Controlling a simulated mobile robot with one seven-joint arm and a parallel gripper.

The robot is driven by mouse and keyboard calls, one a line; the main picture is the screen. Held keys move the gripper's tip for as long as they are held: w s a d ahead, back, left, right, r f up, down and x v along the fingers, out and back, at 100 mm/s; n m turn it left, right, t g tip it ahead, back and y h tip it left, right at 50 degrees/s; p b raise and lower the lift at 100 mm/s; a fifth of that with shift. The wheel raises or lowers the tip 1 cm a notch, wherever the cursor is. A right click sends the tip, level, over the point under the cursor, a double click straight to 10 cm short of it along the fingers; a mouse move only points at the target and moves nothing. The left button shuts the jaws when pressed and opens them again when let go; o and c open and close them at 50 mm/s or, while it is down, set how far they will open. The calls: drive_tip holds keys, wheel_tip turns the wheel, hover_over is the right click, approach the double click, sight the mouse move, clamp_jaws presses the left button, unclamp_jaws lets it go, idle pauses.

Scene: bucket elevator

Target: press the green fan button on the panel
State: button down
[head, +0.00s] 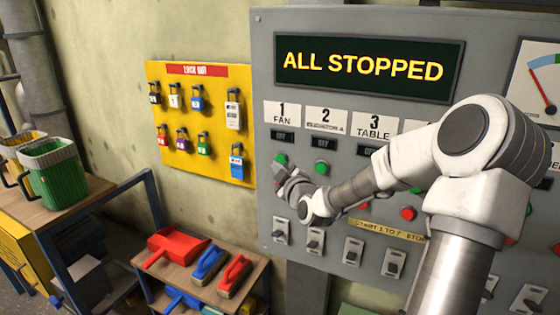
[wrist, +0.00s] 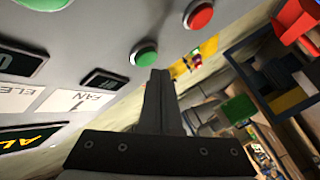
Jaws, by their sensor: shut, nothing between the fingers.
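The green fan button (head: 281,160) is on the grey panel (head: 262,60), below the "1 FAN" label (head: 282,114) and its small dark indicator. My gripper (head: 280,172) is right by it in the head view, just below the button. In the wrist view my gripper (wrist: 160,76) has its fingers together and empty, with the tips beside the lower edge of the green fan button (wrist: 144,52). I cannot tell whether they touch it. The display (head: 364,67) reads "ALL STOPPED".
A red button (wrist: 201,16) is near the fan button; another green button (head: 321,168) is to its right. Switches (head: 315,240) line the panel below. A yellow lockout board (head: 200,85) hangs left. Red and blue scoops lie on a low shelf (head: 190,270).

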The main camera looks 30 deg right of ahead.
drive_tip(key=shift+w+d, duration=0.1)
drive_tip(key=shift+d, duration=0.05)
idle(0.6)
drive_tip(key=shift+w+d+b, duration=0.2)
drive_tip(key=shift+b, duration=0.1)
drive_tip(key=shift+w+d, duration=0.25)
drive_tip(key=shift+d, duration=0.15)
idle(1.0)
drive_tip(key=shift+a+b, duration=0.1)
drive_tip(key=shift+b, duration=0.25)
drive_tip(key=shift+s+a, duration=0.55)
drive_tip(key=shift+a, duration=0.05)
drive_tip(key=shift+s+a+b, duration=0.4)
drive_tip(key=shift+s+a, duration=0.4)
drive_tip(key=shift+a, duration=0.2)
drive_tip(key=shift+s+a+b, duration=0.4)
drive_tip(key=shift+s+a, duration=0.35)
drive_tip(key=shift+a, duration=0.25)
